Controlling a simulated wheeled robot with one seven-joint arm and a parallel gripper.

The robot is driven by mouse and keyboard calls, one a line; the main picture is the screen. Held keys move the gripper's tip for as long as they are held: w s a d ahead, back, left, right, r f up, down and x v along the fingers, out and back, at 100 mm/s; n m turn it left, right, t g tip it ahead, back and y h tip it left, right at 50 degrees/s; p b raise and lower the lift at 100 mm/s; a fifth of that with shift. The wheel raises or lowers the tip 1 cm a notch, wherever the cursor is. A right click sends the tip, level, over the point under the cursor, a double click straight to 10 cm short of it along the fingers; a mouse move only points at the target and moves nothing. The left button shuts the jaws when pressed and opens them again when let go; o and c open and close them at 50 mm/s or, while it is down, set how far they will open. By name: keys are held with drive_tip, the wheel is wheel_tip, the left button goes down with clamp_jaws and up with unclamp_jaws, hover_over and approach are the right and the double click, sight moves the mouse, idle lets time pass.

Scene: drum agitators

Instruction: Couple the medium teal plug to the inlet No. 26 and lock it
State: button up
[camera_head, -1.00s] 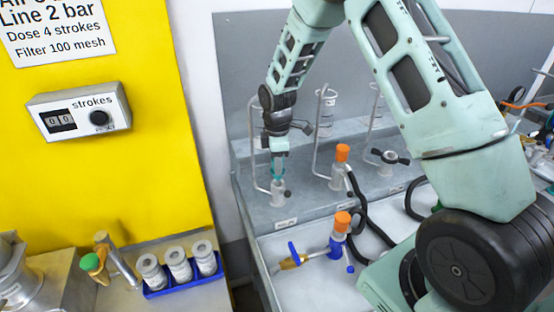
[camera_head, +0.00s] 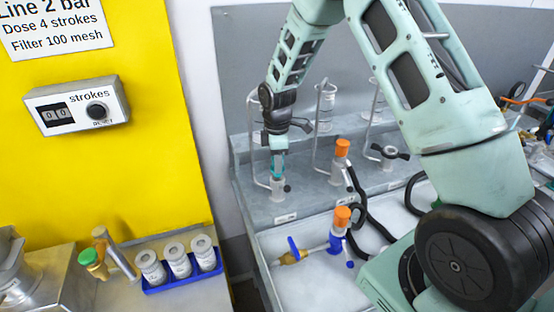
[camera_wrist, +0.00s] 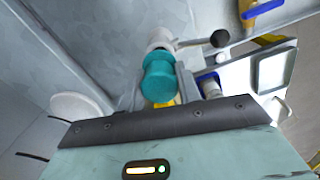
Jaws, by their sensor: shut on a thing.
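My gripper (camera_head: 278,166) is shut on the teal plug and points down at the leftmost inlet (camera_head: 277,188) on the grey ledge. In the wrist view the teal plug (camera_wrist: 159,77) lies between the jaws, in line with a pale inlet fitting (camera_wrist: 160,38) just beyond it. The plug's end is at or very near the fitting; I cannot tell how far it is seated. A lever with a black knob (camera_wrist: 219,38) sticks out to the right of the fitting. The inlet's number label (camera_head: 285,218) is too small to read.
Two more inlets stand to the right, the far one with a black handle (camera_head: 390,154). Another orange-topped fitting (camera_head: 342,217) and a blue-handled valve (camera_head: 293,251) lie in the front tray.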

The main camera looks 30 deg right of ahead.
drive_tip(key=shift+f, duration=0.3)
drive_tip(key=shift+f+b, duration=0.75)
drive_tip(key=shift+f, duration=0.25)
drive_tip(key=shift+f, duration=0.35)
idle(0.4)
drive_tip(key=o, duration=1.1)
drive_tip(key=shift+c, duration=0.2)
drive_tip(key=shift+r, duration=0.1)
wheel_tip(320, 180, up, 8)
drive_tip(key=p, duration=0.5)
